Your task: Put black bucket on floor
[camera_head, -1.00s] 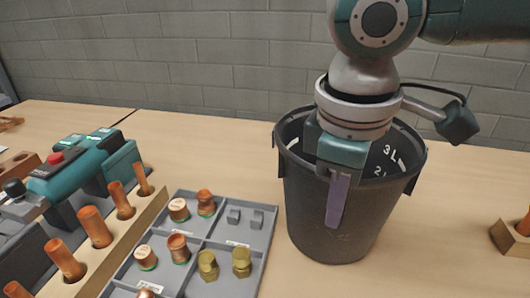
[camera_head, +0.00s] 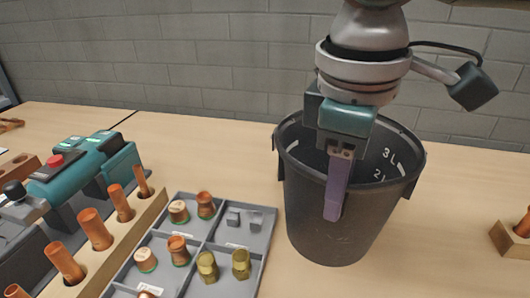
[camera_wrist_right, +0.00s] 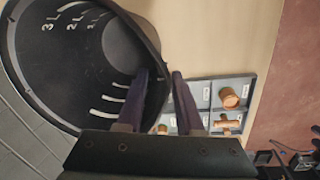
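The black bucket (camera_head: 335,225) stands upright on the table, with white litre marks inside. It also shows in the right wrist view (camera_wrist_right: 60,75), mouth toward the camera. My right gripper (camera_head: 334,217) is above the bucket's near side; one purple finger shows in front of the outer wall. In the right wrist view the two fingers of the right gripper (camera_wrist_right: 161,72) are apart, one over the bucket's mouth and one outside its rim. Whether they touch the rim is unclear. My left gripper is not in view.
A grey compartment tray (camera_head: 262,244) with copper and brass fittings lies left of the bucket. A wooden rack (camera_head: 152,212) with copper pipes and a teal machine (camera_head: 85,170) stand further left. A wooden block (camera_head: 510,240) is at right. A block wall is behind the table.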

